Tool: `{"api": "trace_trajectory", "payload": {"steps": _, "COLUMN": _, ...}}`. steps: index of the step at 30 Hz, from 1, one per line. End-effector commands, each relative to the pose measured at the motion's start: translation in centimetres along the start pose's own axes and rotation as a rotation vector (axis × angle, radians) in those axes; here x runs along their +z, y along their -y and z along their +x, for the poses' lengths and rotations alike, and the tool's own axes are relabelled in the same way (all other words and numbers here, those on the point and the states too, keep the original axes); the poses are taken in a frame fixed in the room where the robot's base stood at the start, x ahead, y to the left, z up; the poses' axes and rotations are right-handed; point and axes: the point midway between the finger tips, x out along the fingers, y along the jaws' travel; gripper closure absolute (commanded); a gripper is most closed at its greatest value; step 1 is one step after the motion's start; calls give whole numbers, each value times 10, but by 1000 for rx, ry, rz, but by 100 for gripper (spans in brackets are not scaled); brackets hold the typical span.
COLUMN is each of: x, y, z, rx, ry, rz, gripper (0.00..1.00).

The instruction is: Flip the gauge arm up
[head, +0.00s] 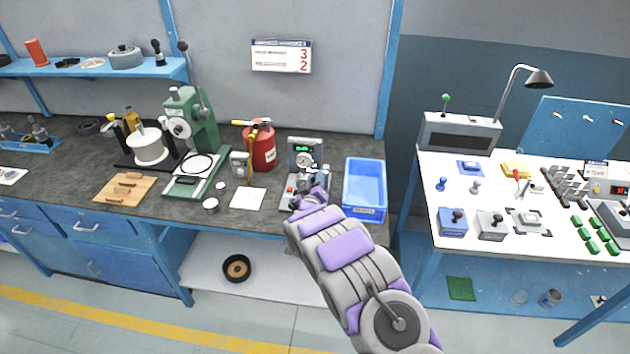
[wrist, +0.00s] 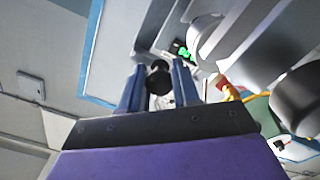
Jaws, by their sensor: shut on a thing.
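The gauge device (head: 292,160) stands on the dark bench in the head view, with a green lit display and a round dial (head: 306,161) on its front. My gripper (head: 308,192) is right in front of it and covers its lower part. In the wrist view my gripper (wrist: 158,74) has its two blue fingers around a black round knob (wrist: 159,82), shut on it. The green display (wrist: 183,51) shows just beyond the fingers. The gauge arm's shape and angle are mostly hidden behind my gripper.
A blue bin (head: 364,186) stands close on the right of the device. A white table (head: 450,170) stands apart on the right.

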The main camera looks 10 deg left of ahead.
Motion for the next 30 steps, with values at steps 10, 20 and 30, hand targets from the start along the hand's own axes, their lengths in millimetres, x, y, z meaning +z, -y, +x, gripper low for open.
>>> {"api": "trace_trajectory", "payload": {"steps": 10, "x": 1, "y": 3, "z": -1, "rx": -5, "ry": 2, "rz": 4, "gripper": 100}}
{"api": "trace_trajectory", "payload": {"steps": 20, "x": -3, "y": 1, "z": -2, "rx": -9, "ry": 4, "rz": 130, "gripper": 100}}
{"api": "trace_trajectory", "payload": {"steps": 30, "x": -7, "y": -5, "z": -2, "rx": -10, "ry": 9, "rz": 429, "gripper": 100}}
